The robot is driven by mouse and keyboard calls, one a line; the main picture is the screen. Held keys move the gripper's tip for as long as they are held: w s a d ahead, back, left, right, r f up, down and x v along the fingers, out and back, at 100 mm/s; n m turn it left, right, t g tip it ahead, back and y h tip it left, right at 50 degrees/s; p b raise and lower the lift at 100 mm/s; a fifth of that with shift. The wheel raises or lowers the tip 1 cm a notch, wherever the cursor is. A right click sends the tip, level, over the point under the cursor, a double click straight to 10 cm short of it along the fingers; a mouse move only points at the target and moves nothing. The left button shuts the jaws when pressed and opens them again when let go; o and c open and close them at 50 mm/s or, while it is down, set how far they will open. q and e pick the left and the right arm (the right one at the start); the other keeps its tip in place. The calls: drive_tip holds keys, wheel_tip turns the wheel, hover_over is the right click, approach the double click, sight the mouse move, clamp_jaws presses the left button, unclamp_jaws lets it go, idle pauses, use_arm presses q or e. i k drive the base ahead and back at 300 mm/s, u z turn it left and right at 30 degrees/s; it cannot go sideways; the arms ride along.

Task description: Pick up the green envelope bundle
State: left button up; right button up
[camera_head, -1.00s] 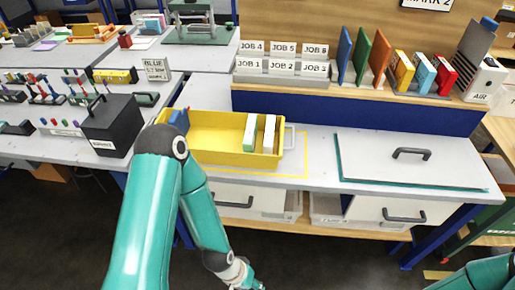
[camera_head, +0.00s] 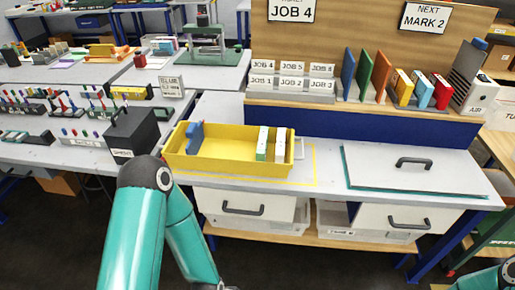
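A narrow upright bundle with a green face and a pale top (camera_head: 262,143) stands in the right part of the yellow tray (camera_head: 212,168) on the bench. A white bundle (camera_head: 280,146) stands close beside it on the right. My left arm comes up from the bottom left and bends down in front of the bench. Its gripper is cut off by the bottom edge. My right arm shows only as a teal piece at the bottom right corner, and its gripper is out of view. Both arms are apart from the tray.
A blue piece (camera_head: 195,137) is in the tray's left part. A black box (camera_head: 132,134) stands left of the tray. A grey lid with a handle (camera_head: 414,177) lies on the right. Coloured folders and boxes stand on the raised shelf (camera_head: 365,116). Drawers (camera_head: 243,204) are below.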

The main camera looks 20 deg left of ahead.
sight(261, 154)
drive_tip(key=i, duration=0.85)
drive_tip(key=z, duration=0.05)
